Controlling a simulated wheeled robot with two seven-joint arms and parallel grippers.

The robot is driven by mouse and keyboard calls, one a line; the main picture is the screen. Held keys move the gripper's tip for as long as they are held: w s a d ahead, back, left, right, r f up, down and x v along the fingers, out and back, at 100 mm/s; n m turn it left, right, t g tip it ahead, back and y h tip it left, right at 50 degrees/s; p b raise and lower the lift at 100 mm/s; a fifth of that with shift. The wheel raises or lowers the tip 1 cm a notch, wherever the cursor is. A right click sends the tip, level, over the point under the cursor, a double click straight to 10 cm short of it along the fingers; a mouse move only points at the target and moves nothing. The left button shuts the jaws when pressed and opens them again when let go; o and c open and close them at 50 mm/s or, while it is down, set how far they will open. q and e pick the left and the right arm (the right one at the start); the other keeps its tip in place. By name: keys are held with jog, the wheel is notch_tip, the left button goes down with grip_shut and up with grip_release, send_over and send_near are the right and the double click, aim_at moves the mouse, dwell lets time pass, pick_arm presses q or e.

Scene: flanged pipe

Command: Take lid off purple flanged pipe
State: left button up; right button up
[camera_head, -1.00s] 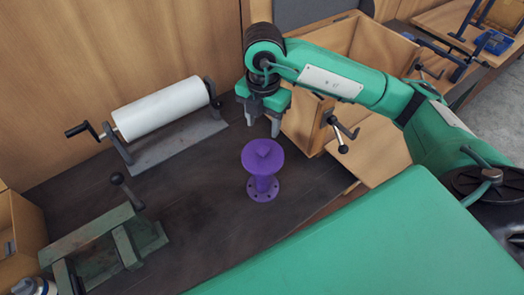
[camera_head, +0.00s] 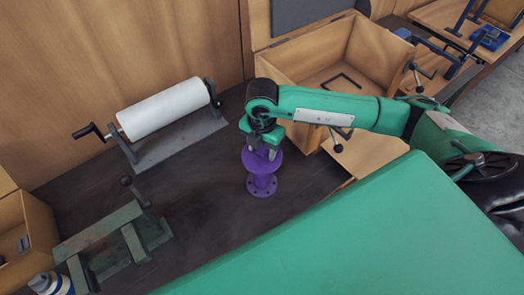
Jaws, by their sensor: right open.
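The purple flanged pipe (camera_head: 262,183) stands upright on the dark bench top, with a round bolted flange at its base. Its purple lid (camera_head: 258,166) sits on top, and my gripper partly covers it. My right gripper (camera_head: 262,153) points down right over the lid, with its fingers apart around the place of the lid's raised middle. The raised middle is hidden, and I cannot tell whether the fingers touch it. My left gripper is not in view.
A white paper roll (camera_head: 164,108) on a cranked stand is at the back left. A green vise-like tool (camera_head: 115,240) stands at the front left. An open wooden box (camera_head: 300,62) is behind my right arm. The dark bench (camera_head: 195,205) is clear around the pipe.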

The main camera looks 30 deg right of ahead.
jog(key=c, duration=1.1)
jog(key=shift+o, duration=0.2)
